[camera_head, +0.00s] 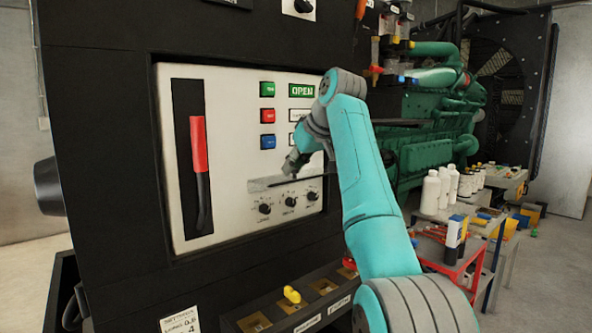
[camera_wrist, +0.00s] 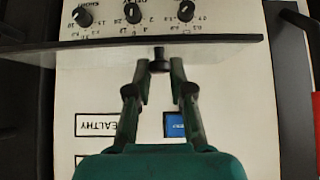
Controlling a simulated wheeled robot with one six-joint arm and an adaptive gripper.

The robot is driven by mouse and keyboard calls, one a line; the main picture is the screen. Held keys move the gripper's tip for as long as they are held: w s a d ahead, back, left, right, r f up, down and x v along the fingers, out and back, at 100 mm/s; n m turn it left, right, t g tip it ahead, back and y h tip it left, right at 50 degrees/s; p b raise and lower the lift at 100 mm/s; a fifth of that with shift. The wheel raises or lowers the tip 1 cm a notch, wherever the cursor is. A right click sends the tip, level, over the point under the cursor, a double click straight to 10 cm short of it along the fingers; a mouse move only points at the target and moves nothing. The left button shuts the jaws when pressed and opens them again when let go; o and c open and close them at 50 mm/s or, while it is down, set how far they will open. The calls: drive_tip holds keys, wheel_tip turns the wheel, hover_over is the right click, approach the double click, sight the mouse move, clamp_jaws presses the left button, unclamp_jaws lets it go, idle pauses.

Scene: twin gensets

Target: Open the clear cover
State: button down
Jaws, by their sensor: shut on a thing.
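The clear cover (camera_head: 265,184) is a thin see-through plate on the white panel, just above the row of three dials (camera_head: 290,202). In the wrist view the cover (camera_wrist: 215,42) shows nearly edge-on as a thin strip across the upper part, standing out from the panel, with the dials beyond it. A small black knob (camera_wrist: 159,54) sits at the cover's near side. My gripper (camera_wrist: 160,68) has its fingertips closed around this knob. In the head view my gripper (camera_head: 291,163) is at the cover, partly hidden by my arm.
Green, red and blue buttons (camera_head: 267,115) with labels sit above the cover, and a red-handled lever (camera_head: 199,155) is at the panel's left. A ledge with a yellow knob (camera_head: 292,294) juts out below. A cart with bottles (camera_head: 430,192) stands at right.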

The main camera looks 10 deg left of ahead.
drive_tip(key=shift+w+a+h, duration=0.1)
drive_tip(key=shift+a+h, duration=0.05)
drive_tip(key=shift+h, duration=0.15)
idle(0.5)
drive_tip(key=c, duration=1)
unclamp_jaws()
drive_tip(key=shift+r, duration=0.1)
drive_tip(key=v, duration=1.2)
drive_tip(key=shift+w, duration=0.25)
